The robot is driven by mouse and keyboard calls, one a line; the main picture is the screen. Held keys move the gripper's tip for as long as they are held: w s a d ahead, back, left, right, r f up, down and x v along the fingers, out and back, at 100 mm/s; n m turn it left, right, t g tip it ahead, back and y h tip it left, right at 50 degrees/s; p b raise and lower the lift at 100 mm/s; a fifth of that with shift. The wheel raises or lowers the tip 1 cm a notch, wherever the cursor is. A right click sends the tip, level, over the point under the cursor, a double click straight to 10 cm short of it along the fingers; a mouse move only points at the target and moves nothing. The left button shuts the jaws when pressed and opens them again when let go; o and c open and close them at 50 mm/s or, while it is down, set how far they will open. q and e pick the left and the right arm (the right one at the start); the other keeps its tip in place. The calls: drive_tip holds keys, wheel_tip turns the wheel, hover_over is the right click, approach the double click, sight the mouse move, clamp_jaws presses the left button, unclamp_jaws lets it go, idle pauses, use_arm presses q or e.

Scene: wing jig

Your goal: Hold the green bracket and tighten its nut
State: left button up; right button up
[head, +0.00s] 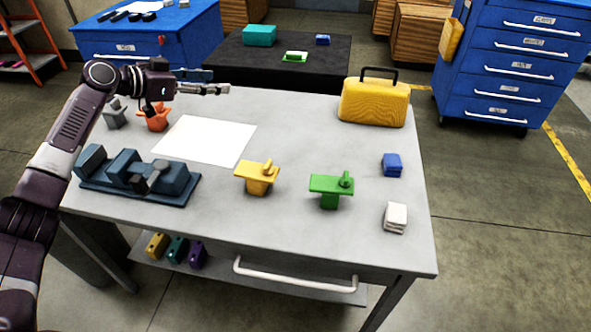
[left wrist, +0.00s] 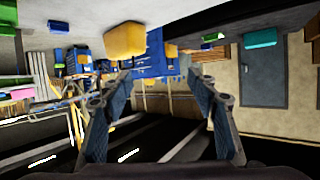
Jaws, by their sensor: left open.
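The green bracket (head: 331,188) stands on the grey table right of the middle in the head view, with a green nut or knob (head: 346,180) on its top. A similar yellow bracket (head: 257,177) stands to its left. My left gripper (head: 222,82) is above the table's far left edge, far from the green bracket. In the left wrist view my left gripper (left wrist: 160,92) has its two fingers apart with nothing between them. My right gripper is not in view.
The table (head: 300,215) also holds an orange bracket (head: 154,117), a dark blue fixture (head: 138,177), a white sheet (head: 205,140), a yellow case (head: 374,102), a blue block (head: 392,165) and a white block (head: 396,217). Bare tabletop surrounds the green bracket.

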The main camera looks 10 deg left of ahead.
use_arm(q)
drive_tip(key=s+d+f+m+g+h, duration=0.1)
drive_tip(key=s+d+f+m+g, duration=0.2)
drive_tip(key=d, duration=0.4)
drive_tip(key=s+d+f+m+g, duration=0.1)
drive_tip(key=d+f+g, duration=0.1)
drive_tip(key=d+f, duration=0.35)
drive_tip(key=m+g, duration=0.5)
approach(312, 181)
drive_tip(key=x, duration=1.3)
drive_tip(key=shift+a+f, duration=0.2)
drive_tip(key=shift+a, duration=0.05)
drive_tip(key=shift+s, duration=0.1)
drive_tip(key=shift+c, duration=0.2)
drive_tip(key=c, duration=1.3)
drive_tip(key=shift+r, duration=0.2)
drive_tip(key=shift+c, duration=0.7)
drive_tip(key=shift+r, duration=0.15)
